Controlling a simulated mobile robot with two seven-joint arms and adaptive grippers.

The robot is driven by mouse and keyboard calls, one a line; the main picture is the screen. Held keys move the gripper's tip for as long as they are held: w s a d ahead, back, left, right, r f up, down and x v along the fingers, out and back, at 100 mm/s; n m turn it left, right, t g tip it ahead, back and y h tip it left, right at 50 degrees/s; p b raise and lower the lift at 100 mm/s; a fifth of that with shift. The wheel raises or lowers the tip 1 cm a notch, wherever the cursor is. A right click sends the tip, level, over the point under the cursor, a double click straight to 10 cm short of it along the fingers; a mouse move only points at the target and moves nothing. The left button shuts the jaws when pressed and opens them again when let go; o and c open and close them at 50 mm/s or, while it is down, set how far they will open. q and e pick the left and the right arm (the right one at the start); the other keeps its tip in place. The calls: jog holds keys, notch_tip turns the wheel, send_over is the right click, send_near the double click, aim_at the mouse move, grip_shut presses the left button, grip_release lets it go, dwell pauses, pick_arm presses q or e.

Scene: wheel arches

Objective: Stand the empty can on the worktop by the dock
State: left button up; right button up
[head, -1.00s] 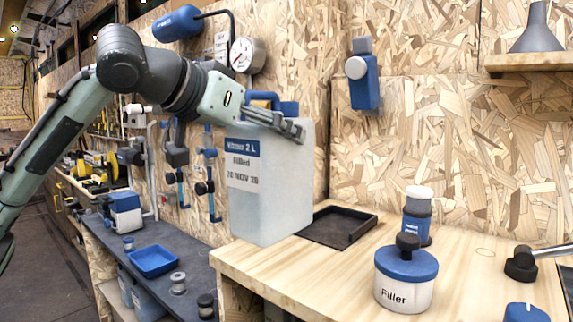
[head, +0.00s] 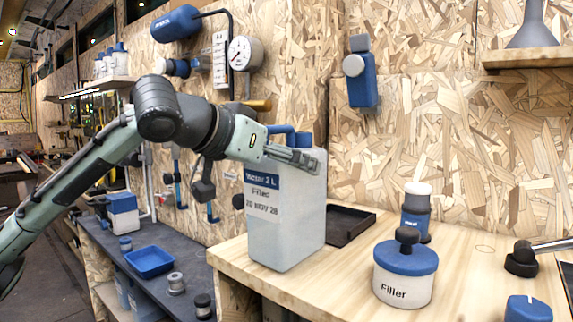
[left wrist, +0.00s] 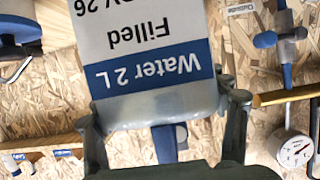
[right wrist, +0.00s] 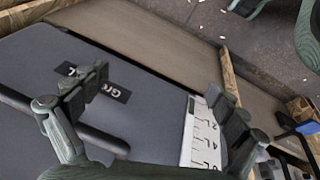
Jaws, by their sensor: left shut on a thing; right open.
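The can is a whitish translucent canister (head: 290,235) with a blue cap and handle, labelled "Water 2 L, Filled". It is upright over the left part of the wooden worktop (head: 460,285); I cannot tell if its base touches the wood. My left gripper (head: 297,157) is shut on the can near its top, and the label shows upside down in the left wrist view (left wrist: 150,75). The dock looks to be the black low-walled tray (head: 345,224), partly hidden behind the can. My right gripper (right wrist: 158,88) is open and empty, above a dark grey surface.
A Filler tub (head: 404,290) and a blue bottle (head: 416,222) stand right of the can. A dark-ended grey rod (head: 530,255) and a blue block (head: 527,309) are farther right. A lower dark bench (head: 190,265) with a blue tray (head: 150,261) is left.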

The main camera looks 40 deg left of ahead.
pick_arm(q)
jog(key=shift+f, duration=0.15)
jog(key=o, duration=1.6)
pick_arm(e)
jog(key=shift+r, duration=0.25)
pick_arm(q)
jog(key=shift+o, duration=0.2)
jog(key=b+v, duration=0.2)
jog(key=v, duration=0.4)
jog(key=shift+s+r, duration=0.15)
jog(key=shift+r, duration=0.1)
jog(key=shift+s+r+b, duration=0.25)
jog(key=shift+s+b, duration=0.05)
jog(key=shift+s, duration=0.25)
pick_arm(e)
jog(key=shift+d+v, duration=0.2)
jog(key=shift+v, duration=1.25)
jog(key=shift+d+v, duration=0.25)
jog(key=shift+v, duration=1.2)
